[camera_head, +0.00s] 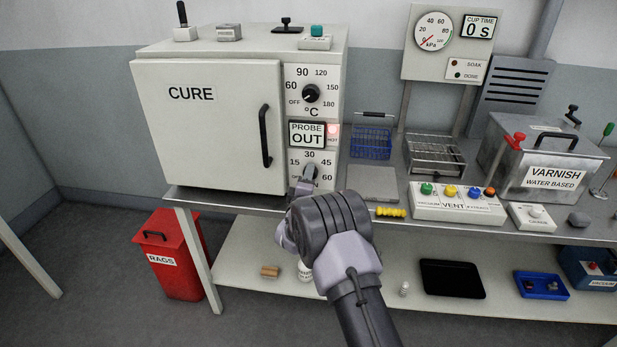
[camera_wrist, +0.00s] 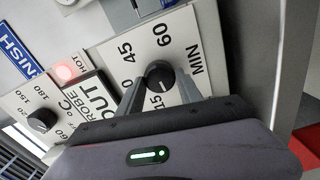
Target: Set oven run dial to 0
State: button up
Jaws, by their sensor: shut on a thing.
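The oven (camera_head: 205,115) is a pale cabinet marked CURE, with its door shut. Its run dial (camera_head: 310,172) is the lower black knob on the front panel, with 15, 30, 45 and 60 around it. My gripper (camera_head: 304,188) is at this dial and partly covers it and the lower scale. In the wrist view the run dial (camera_wrist: 160,76) sits between the two fingers of my gripper (camera_wrist: 160,86), which are shut on its sides. I cannot tell exactly where its pointer stands.
Above are the temperature dial (camera_head: 311,93), a PROBE OUT display (camera_head: 307,135) and a lit red HOT lamp (camera_head: 333,129). The door handle (camera_head: 265,136) is just left of my gripper. A grey plate (camera_head: 374,184) and a VENT box (camera_head: 457,203) lie on the bench to the right.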

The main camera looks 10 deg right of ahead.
jog(key=n+p, duration=0.1)
jog(key=n, duration=0.4)
jog(key=shift+n, duration=0.4)
dwell(0.3)
jog(key=o, duration=1.4)
jog(key=shift+c, duration=0.2)
jog(key=p+v, duration=0.4)
jog(key=v, duration=1.3)
jog(key=shift+s, duration=0.2)
